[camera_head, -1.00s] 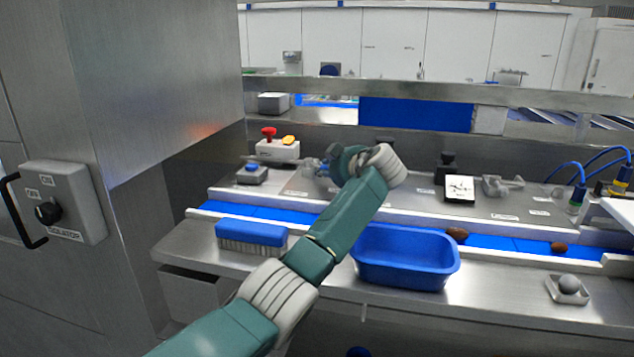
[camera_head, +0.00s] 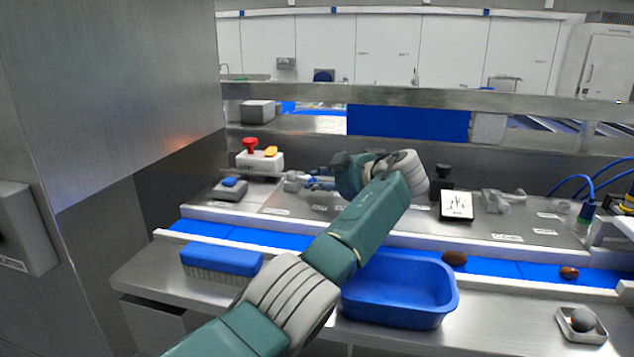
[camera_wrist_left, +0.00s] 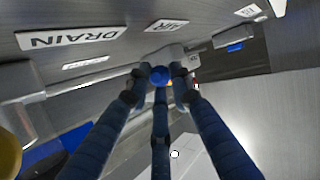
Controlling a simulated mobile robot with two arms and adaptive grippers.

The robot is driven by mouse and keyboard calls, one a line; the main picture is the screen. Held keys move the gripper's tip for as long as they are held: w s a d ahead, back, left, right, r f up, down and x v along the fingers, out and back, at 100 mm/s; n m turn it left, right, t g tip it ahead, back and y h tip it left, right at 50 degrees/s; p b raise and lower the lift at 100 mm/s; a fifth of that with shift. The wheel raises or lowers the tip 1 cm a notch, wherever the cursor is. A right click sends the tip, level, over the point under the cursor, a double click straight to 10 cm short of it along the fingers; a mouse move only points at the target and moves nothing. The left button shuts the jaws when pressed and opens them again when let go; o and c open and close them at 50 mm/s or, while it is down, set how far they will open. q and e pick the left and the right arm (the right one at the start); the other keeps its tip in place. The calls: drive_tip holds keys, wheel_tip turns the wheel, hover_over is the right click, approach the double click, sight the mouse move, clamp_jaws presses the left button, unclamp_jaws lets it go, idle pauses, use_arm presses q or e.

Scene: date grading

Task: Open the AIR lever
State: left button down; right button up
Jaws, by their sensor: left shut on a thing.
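The AIR lever has a blue tip (camera_wrist_left: 159,75) and sits in front of the AIR label (camera_wrist_left: 167,25) in the left wrist view. My left gripper (camera_wrist_left: 160,82) is shut on the lever, its dark blue fingers around the tip. In the head view my left gripper (camera_head: 325,182) is beside a small metal valve (camera_head: 294,181) on the steel panel, and my wrist partly hides this spot. The lever's exact angle cannot be told. My right gripper is not in view.
A DRAIN label (camera_wrist_left: 70,38) is close by. A red-button box (camera_head: 260,160) and a blue-button box (camera_head: 230,190) stand left of the valve. A blue brush (camera_head: 222,261), a blue tub (camera_head: 400,290) and the blue belt (camera_head: 505,269) with brown dates are nearer.

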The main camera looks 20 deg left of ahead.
use_arm(q)
drive_tip(key=c, duration=1.8)
unclamp_jaws()
drive_tip(key=shift+o, duration=1.3)
drive_tip(key=shift+w, duration=0.15)
drive_tip(key=v, duration=1.2)
